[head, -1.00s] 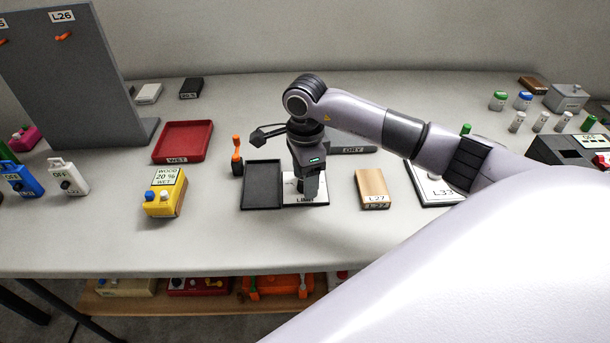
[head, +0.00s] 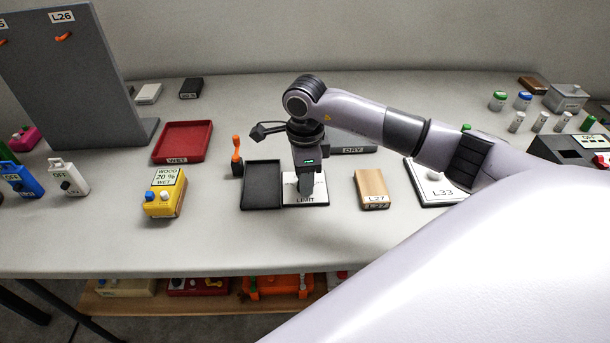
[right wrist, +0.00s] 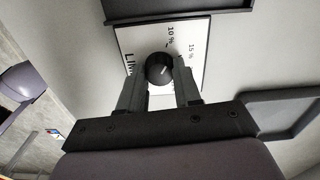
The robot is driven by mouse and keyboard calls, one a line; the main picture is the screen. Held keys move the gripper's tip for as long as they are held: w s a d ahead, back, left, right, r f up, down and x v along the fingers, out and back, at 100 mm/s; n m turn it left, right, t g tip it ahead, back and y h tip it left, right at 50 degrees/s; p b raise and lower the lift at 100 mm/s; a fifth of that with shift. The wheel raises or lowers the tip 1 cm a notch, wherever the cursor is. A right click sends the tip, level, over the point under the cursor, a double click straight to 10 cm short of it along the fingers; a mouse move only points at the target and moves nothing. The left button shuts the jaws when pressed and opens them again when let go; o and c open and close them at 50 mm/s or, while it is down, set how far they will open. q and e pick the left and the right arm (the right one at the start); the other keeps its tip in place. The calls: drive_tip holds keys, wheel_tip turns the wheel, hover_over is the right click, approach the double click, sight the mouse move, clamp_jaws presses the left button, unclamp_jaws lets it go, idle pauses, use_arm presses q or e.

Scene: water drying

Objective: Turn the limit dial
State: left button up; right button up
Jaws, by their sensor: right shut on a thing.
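The limit dial is a round black knob (right wrist: 159,69) on a white plate (head: 321,190) lettered LIMIT. In the right wrist view the plate shows 10 % and 15 % marks, and the knob's pale line slants toward the 15 % side. My right gripper (head: 306,196) points straight down over the plate. In the right wrist view its two fingers (right wrist: 160,77) stand on either side of the knob, shut on it. In the head view the gripper hides the knob. My left gripper is not in view.
A black tray (head: 262,204) adjoins the plate on the left, with an orange-handled tool (head: 237,150) behind it. A wooden block L27 (head: 373,186) stands to the right. A yellow meter (head: 164,197) and red WET tray (head: 184,135) are farther left. Bare table lies in front.

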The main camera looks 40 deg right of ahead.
drive_tip(key=m, duration=0.3)
drive_tip(key=shift+m, duration=0.3)
drive_tip(key=m+p, duration=0.1)
drive_tip(key=m, duration=0.3)
drive_tip(key=shift+r+m, duration=0.1)
drive_tip(key=shift+m, duration=0.2)
drive_tip(key=m, duration=0.3)
drive_tip(key=shift+p, duration=0.35)
drive_tip(key=shift+m+p, duration=0.45)
drive_tip(key=shift+m, duration=1.65)
drive_tip(key=o, duration=1)
drive_tip(key=shift+o, duration=0.2)
drive_tip(key=shift+r, duration=3.55)
